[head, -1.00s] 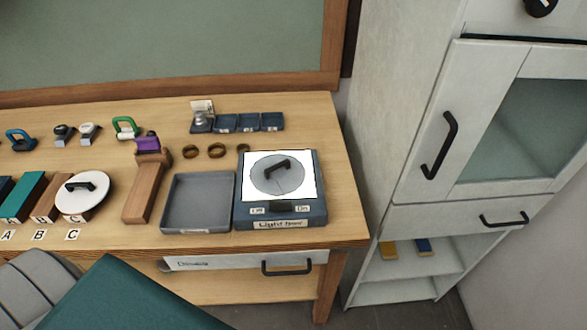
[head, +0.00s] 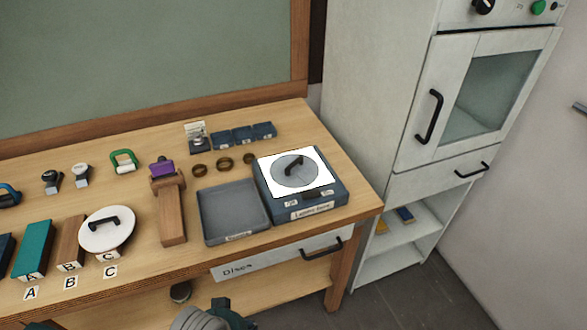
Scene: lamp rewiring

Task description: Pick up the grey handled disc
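The grey handled disc (head: 291,176) lies flat on the white lit top of the light box (head: 312,208). Its black bar handle stands up from its middle and nothing covers it. A second, white disc (head: 107,238) with a black handle rests on the stand marked C at the left of the bench. Neither gripper shows; only a grey and dark green part of my own arm appears at the bottom edge.
An empty grey tray (head: 233,239) sits left of the light box. Brown rings (head: 224,163) and small blue bins (head: 243,136) lie behind. A white cabinet (head: 377,95) stands at the right, beyond the bench.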

